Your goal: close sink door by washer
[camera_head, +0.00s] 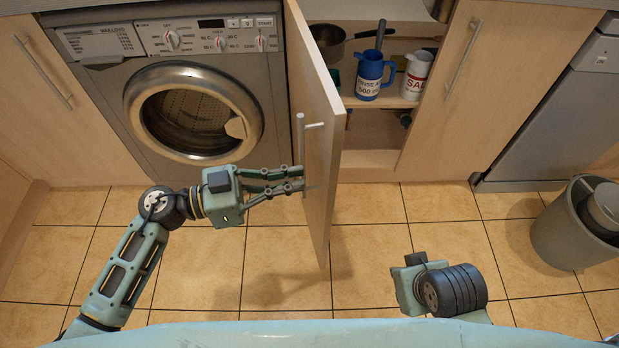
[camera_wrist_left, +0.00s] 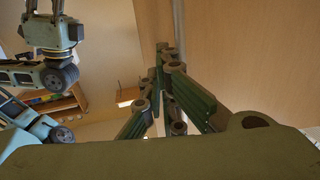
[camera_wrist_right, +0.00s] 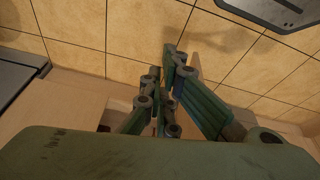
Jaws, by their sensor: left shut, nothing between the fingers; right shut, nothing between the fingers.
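The sink door (camera_head: 318,125) by the washer is a light wood panel standing open, swung out toward me, with a vertical metal bar handle (camera_head: 301,150) on its left face. The washer (camera_head: 190,90) is just left of it. My left gripper (camera_head: 302,180) is shut and empty, its fingertips at the lower part of the handle; whether they touch it I cannot tell. In the left wrist view the fingers (camera_wrist_left: 163,52) are close to the wood panel. My right gripper is mostly hidden in the head view; in the right wrist view its fingers (camera_wrist_right: 172,55) are shut and empty above the floor.
The open cupboard holds a pan (camera_head: 328,42), a blue jug (camera_head: 371,75) and a white jug (camera_head: 416,75). The right cupboard door (camera_head: 490,80) is closed. A grey bin (camera_head: 575,235) stands at the far right. The tiled floor between is clear.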

